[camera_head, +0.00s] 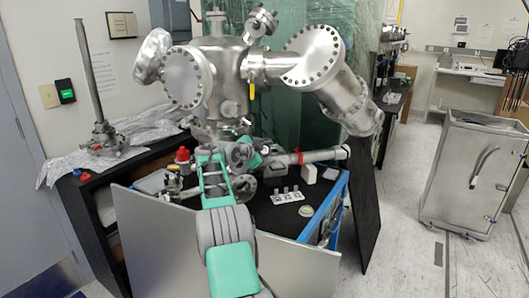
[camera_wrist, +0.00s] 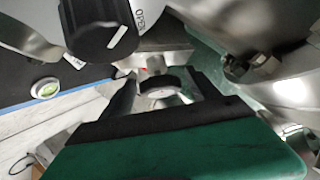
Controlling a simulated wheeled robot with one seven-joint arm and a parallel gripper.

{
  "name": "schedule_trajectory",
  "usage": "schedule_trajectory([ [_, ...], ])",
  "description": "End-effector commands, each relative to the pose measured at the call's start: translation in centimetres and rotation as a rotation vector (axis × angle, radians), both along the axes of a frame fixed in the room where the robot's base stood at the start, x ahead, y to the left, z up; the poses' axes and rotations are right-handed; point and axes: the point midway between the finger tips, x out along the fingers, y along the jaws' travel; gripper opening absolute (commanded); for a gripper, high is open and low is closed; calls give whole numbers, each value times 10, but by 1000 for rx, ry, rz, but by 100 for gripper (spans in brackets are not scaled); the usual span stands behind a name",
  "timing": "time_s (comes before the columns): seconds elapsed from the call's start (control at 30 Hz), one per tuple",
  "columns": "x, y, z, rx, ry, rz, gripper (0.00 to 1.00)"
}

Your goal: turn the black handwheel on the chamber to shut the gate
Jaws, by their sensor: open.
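The steel chamber (camera_head: 218,50) with its round flanges stands on the bench in the head view. My arm reaches to its lower part, where my gripper is largely hidden among metal fittings. In the wrist view my gripper (camera_wrist: 165,92) is open, with a dark finger on each side. A black round rim with a pale metal middle, which looks like the handwheel (camera_wrist: 160,84), lies between the fingers. I cannot tell whether they touch it. I cannot make out the handwheel in the head view.
A pipe with a red band (camera_head: 300,157) juts right beside my arm. A white block with small metal parts (camera_head: 287,196) and a round green-topped item (camera_head: 306,211) lie on the dark bench.

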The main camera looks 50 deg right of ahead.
Motion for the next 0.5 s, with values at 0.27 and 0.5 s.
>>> schedule_trajectory([
  [0.27, -3, 39, 14, -1, -3, 4, 70],
  [0.5, -9, 70, 25, 0, 0, 0, 70],
])
